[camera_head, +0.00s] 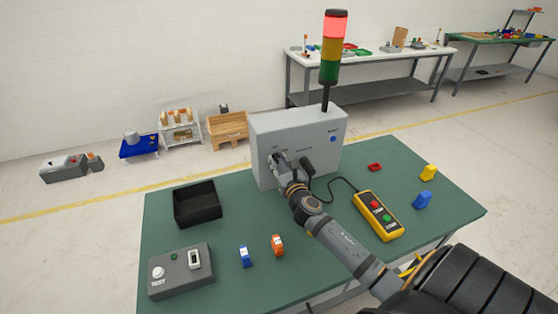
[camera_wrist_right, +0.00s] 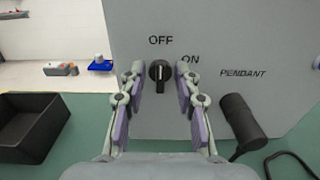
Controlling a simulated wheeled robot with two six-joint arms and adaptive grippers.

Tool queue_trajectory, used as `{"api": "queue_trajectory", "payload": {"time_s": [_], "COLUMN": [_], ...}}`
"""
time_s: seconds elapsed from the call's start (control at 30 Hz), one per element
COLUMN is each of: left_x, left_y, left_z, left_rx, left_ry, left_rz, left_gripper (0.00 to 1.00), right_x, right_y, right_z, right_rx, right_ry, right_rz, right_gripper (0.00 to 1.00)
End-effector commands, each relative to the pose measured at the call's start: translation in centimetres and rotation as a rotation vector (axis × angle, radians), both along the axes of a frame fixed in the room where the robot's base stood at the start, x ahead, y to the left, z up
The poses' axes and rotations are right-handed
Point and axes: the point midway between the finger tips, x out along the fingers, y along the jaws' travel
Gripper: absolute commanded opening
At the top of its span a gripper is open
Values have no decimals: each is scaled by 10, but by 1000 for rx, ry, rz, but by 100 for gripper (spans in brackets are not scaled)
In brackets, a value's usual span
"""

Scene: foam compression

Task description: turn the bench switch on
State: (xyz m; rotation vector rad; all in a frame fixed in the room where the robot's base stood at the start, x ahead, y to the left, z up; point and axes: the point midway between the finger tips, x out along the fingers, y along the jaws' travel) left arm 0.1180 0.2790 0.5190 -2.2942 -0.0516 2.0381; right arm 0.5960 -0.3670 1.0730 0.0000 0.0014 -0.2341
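The grey control box (camera_head: 265,135) stands at the back of the green bench. Its front carries the black rotary bench switch (camera_wrist_right: 159,69), with OFF printed above it and ON at its upper right. The knob's handle looks upright, toward OFF. My right gripper (camera_head: 277,160) is in front of the box face, and its fingers largely hide the switch in the head view. In the right wrist view the gripper (camera_wrist_right: 161,85) is open, with one finger on each side of the knob and visible gaps between. My left gripper is not in view.
A stack light (camera_head: 333,45) on the box glows red. The pendant plug (camera_wrist_right: 238,117) sits right of the gripper, its cable running to a yellow pendant (camera_head: 378,214). A black bin (camera_head: 197,204), a grey test box (camera_head: 180,271) and small coloured blocks lie on the bench (camera_head: 330,255).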

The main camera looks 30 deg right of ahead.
Motion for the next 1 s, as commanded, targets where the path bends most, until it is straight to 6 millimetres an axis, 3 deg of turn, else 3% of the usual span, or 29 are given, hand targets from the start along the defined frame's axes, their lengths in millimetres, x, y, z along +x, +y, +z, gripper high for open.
{"api": "queue_trajectory", "payload": {"time_s": [0.13,0.37,0.73,1.0], "left_x": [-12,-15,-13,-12], "left_y": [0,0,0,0], "left_z": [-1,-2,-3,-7], "left_rx": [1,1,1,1], "left_ry": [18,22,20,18], "left_rz": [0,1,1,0], "left_gripper": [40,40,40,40], "right_x": [0,0,0,0], "right_y": [0,0,0,-1], "right_z": [0,0,0,0], "right_rx": [0,0,48,225], "right_ry": [0,-1,-14,-57], "right_rz": [0,0,0,0], "right_gripper": [30,0,0,0]}}
